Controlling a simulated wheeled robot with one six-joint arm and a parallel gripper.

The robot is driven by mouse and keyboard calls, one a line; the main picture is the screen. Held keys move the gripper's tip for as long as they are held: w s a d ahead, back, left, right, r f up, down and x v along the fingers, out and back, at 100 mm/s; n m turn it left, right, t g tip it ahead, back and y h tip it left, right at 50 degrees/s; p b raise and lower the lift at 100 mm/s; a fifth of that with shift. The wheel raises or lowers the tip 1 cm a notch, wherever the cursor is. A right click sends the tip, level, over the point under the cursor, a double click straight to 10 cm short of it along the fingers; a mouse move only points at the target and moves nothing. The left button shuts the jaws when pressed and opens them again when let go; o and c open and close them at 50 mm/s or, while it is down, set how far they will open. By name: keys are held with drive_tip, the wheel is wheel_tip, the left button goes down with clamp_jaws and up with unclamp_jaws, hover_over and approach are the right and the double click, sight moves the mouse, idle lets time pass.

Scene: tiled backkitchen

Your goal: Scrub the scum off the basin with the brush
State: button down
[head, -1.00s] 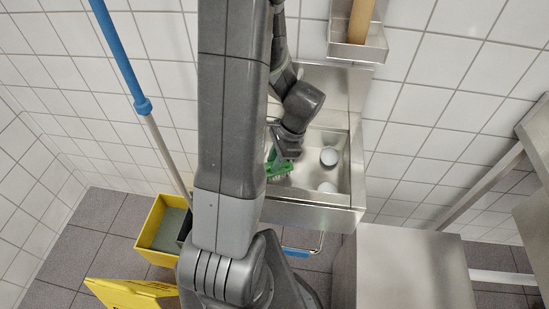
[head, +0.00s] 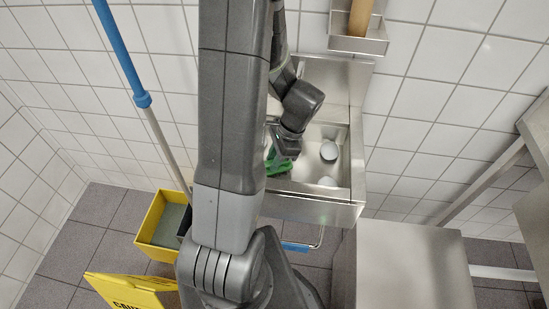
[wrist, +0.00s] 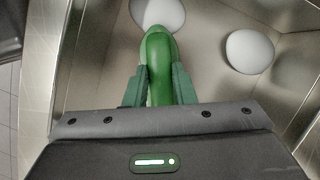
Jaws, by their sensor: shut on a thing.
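The steel basin (head: 341,205) is fixed to the tiled wall, right of my arm in the head view. My gripper (head: 282,156) is down inside its left part. In the wrist view my gripper (wrist: 158,85) is shut on the green brush (wrist: 160,55), with one finger on each side of its rounded handle. The brush also shows as a green patch in the head view (head: 278,168). Its bristles are hidden in the wrist view, and I cannot tell whether they touch the basin. No scum shows clearly on the visible basin floor.
Two white round objects stand in the basin, one farther back (head: 329,150) and one nearer the front (head: 326,184). A small wall shelf (head: 372,44) hangs above. A yellow bucket (head: 156,222) and caution sign (head: 118,292) are at left; a steel table (head: 415,265) is at right.

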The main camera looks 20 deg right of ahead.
drive_tip(key=r+p, duration=0.2)
drive_tip(key=r, duration=0.1)
drive_tip(key=shift+w+d, duration=0.15)
drive_tip(key=shift+w, duration=0.15)
drive_tip(key=shift+r+p, duration=2.2)
drive_tip(key=shift+r, duration=0.35)
